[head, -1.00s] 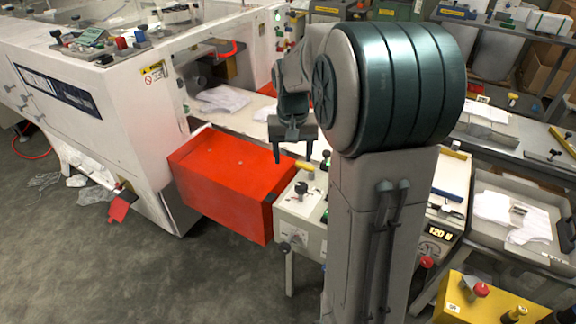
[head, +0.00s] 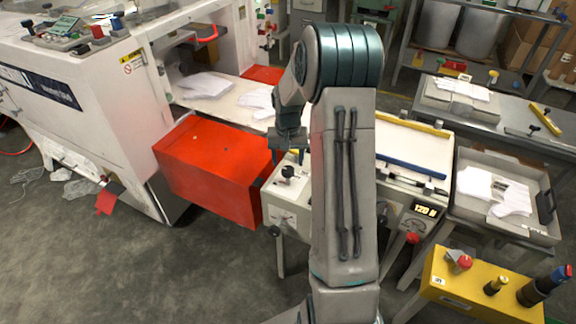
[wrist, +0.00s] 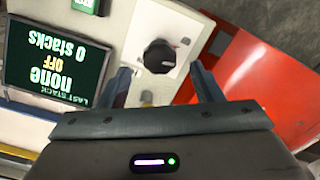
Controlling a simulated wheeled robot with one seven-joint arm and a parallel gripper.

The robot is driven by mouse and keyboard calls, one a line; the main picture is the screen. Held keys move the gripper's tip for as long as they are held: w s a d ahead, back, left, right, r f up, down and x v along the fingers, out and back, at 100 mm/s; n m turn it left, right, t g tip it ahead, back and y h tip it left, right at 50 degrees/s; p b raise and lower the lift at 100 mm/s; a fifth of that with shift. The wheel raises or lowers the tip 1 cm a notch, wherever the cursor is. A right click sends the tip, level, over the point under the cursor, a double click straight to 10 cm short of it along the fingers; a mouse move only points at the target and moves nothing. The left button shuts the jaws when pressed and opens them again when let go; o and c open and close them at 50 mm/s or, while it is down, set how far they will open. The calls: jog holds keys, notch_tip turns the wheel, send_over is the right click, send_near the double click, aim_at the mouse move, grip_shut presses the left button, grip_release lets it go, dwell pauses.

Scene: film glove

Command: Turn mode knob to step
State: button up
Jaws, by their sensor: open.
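The black mode knob (wrist: 159,56) sits on a white plate in the wrist view, with a small light mark on its right side. I cannot read its setting. In the head view a small dark knob (head: 288,171) shows on top of the cream control box (head: 284,208). My gripper (wrist: 163,82) is open and empty, one finger at each side below the knob in the wrist view. No contact shows. In the head view my gripper (head: 287,155) points down just above the control box, partly hidden by my arm.
A dark display (wrist: 57,55) beside the knob reads "none", "OFF", "0 stacks", upside down. A red box (head: 212,168) stands close left of the control box. A second black knob (head: 275,231) is on its front. A yellow box (head: 470,285) stands at the lower right.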

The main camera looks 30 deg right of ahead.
aim_at(288, 169)
jog(key=shift+f, duration=1.8)
jog(key=c, duration=1)
